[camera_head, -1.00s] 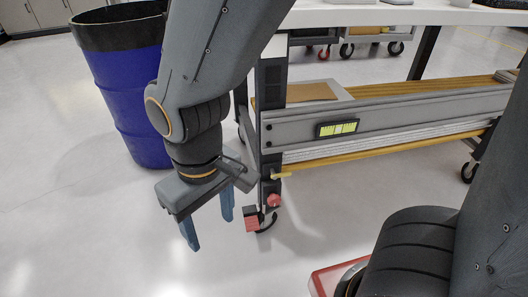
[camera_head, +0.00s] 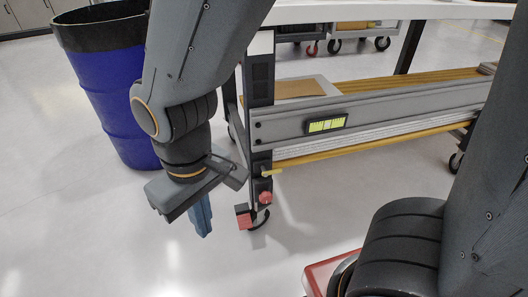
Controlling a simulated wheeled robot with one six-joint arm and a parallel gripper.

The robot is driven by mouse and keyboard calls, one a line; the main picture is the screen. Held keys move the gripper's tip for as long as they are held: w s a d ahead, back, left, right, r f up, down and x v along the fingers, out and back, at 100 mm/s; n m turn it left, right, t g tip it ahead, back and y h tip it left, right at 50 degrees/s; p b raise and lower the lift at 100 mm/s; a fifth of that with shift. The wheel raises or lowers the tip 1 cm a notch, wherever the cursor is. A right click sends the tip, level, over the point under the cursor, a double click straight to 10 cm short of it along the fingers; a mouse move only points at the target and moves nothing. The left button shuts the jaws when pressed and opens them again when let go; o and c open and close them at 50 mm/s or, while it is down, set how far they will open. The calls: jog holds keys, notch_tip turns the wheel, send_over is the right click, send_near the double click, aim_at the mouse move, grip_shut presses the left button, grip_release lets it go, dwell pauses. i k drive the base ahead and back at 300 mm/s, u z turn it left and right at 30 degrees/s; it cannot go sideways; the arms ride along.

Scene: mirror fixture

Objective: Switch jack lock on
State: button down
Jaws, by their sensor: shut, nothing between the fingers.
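The workbench's near leg (camera_head: 261,95) carries a small yellow lever (camera_head: 272,171), a red knob (camera_head: 265,198) below it, and a red block-like pedal (camera_head: 243,215) by the foot. I cannot tell for certain which of these is the jack lock. My gripper (camera_head: 205,232) points down, to the left of the red parts. Its blue fingers are together with nothing held. A gap of floor shows between the fingers and the red pedal. The gripper body partly hides the area left of the leg.
A blue barrel (camera_head: 108,95) with a black rim stands behind my arm on the left. The workbench's grey lower beam (camera_head: 390,110) with a yellow-green level gauge (camera_head: 326,123) runs right from the leg. The floor (camera_head: 80,240) at front left is clear.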

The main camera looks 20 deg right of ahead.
aim_at(265, 173)
jog(key=k, duration=0.5)
jog(key=u, duration=2.2)
jog(key=i, duration=1.5)
jog(key=z, duration=2.35)
